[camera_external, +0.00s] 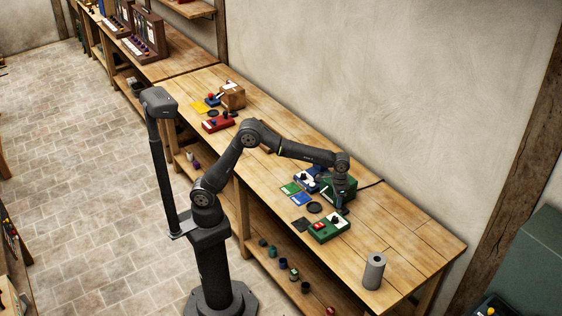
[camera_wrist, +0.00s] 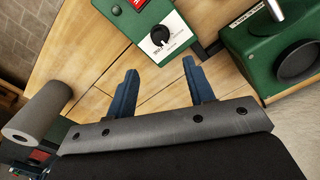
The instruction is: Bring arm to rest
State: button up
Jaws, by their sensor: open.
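My gripper (camera_external: 342,209) hangs over the right part of the wooden workbench (camera_external: 405,237), close to a green control box (camera_external: 329,228) with a red switch and a dark knob. In the wrist view my gripper (camera_wrist: 160,85) has its two blue fingers spread apart with only bench wood between them. The green control box (camera_wrist: 135,15) lies just beyond the fingertips, its black knob on a white plate. My arm is bent and reaches out over the bench.
A green machine (camera_external: 341,188) stands behind my gripper; it fills the right of the wrist view (camera_wrist: 275,50). A grey roll (camera_external: 374,271) stands toward the bench's right end. A red box (camera_external: 218,124) sits farther left.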

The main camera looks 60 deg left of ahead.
notch_tip(320, 180, up, 6)
send_over(334, 216)
notch_tip(334, 216, down, 17)
jog(key=shift+s+d+f, duration=0.1)
jog(key=shift+f, duration=0.1)
jog(key=n, duration=0.4)
jog(key=shift+n, duration=0.3)
jog(key=n, duration=0.4)
jog(key=shift+n, duration=0.3)
jog(key=shift+r+n, duration=0.2)
jog(key=shift+n, duration=0.2)
jog(key=shift+r, duration=2.45)
